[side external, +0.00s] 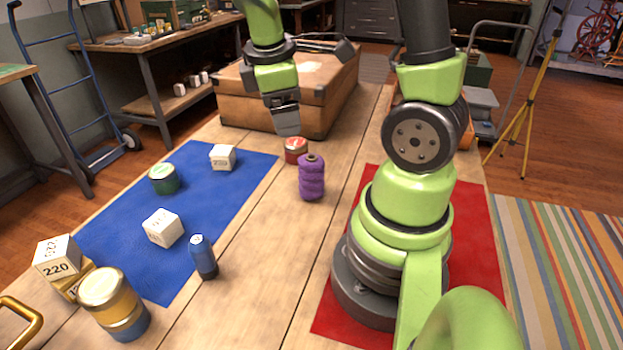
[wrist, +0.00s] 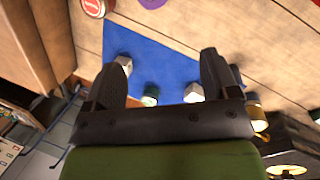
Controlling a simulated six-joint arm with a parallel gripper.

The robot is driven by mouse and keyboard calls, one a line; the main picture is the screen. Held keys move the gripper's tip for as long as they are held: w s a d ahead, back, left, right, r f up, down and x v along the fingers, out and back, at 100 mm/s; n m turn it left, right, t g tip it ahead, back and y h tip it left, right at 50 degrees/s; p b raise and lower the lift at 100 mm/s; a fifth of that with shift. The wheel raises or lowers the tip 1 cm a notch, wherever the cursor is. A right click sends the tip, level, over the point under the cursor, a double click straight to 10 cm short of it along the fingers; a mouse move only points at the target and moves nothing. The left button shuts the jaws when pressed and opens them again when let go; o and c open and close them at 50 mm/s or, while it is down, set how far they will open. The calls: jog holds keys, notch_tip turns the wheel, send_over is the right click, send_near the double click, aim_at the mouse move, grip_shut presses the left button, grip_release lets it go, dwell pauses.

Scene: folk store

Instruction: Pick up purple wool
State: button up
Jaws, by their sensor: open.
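The purple wool (side external: 312,178) is an upright spool standing on the bare wooden table, just right of the blue mat. In the wrist view, the purple wool (wrist: 152,3) shows only as a sliver at the top edge. My gripper (side external: 287,128) hangs over the far part of the table, above and to the left of the wool, apart from it. In the wrist view, my gripper (wrist: 160,62) has its two fingers spread wide with nothing held between them.
A red tin (side external: 296,150) stands close behind the wool. A brown case (side external: 330,95) sits at the table's far end. The blue mat (side external: 215,215) holds white blocks, a green tin (side external: 163,179) and a blue bottle (side external: 203,257). Bare wood lies in front of the wool.

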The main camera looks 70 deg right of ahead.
aim_at(315, 166)
jog(key=d+f+n, duration=0.1)
jog(key=f, duration=0.2)
jog(key=s+d+f+n+g, duration=0.1)
jog(key=d+f+n, duration=0.1)
jog(key=f, duration=0.1)
jog(key=d+f+n+g, duration=0.1)
jog(key=d+f, duration=0.1)
jog(key=f, duration=0.1)
jog(key=shift+s+d+f+n+h, duration=0.15)
jog(key=shift+s+f+n+h, duration=0.05)
jog(key=shift+f+n+h, duration=0.1)
jog(key=x, duration=0.4)
jog(key=shift+s+f, duration=0.35)
jog(key=shift+s, duration=0.1)
jog(key=shift+s+f, duration=0.15)
jog(key=shift+f, duration=0.5)
jog(key=c, duration=1)
